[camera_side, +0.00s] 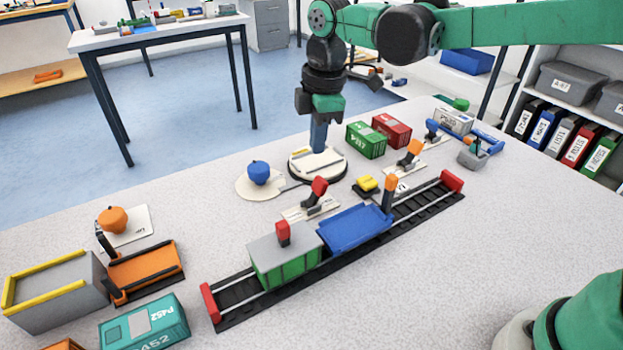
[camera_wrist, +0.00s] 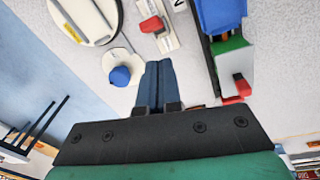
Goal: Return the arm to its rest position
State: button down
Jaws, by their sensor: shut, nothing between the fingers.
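My gripper (camera_side: 318,140) points down over the far middle of the table, with its blue fingers together and nothing between them. In the side view its tips are in front of or just above a round cream turntable (camera_side: 318,166) with a black rim; I cannot tell whether they touch it. In the wrist view the shut fingers (camera_wrist: 158,72) show against the table, beside a blue knob (camera_wrist: 119,76) on a round cream base. My green arm reaches in from the upper right.
A track (camera_side: 420,205) carries a blue wagon (camera_side: 353,231) and a green wagon (camera_side: 285,262). Levers with red (camera_side: 319,188) and orange knobs (camera_side: 414,147) stand behind it. Green (camera_side: 366,139) and red containers (camera_side: 391,130) stand right of my gripper.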

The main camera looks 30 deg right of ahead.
jog(key=s+d+m+t, duration=0.6)
jog(key=s+d+m, duration=0.3)
jog(key=s+m, duration=0.3)
jog(key=m, duration=0.3)
jog(key=shift+s+d, duration=0.35)
jog(key=shift+s, duration=0.05)
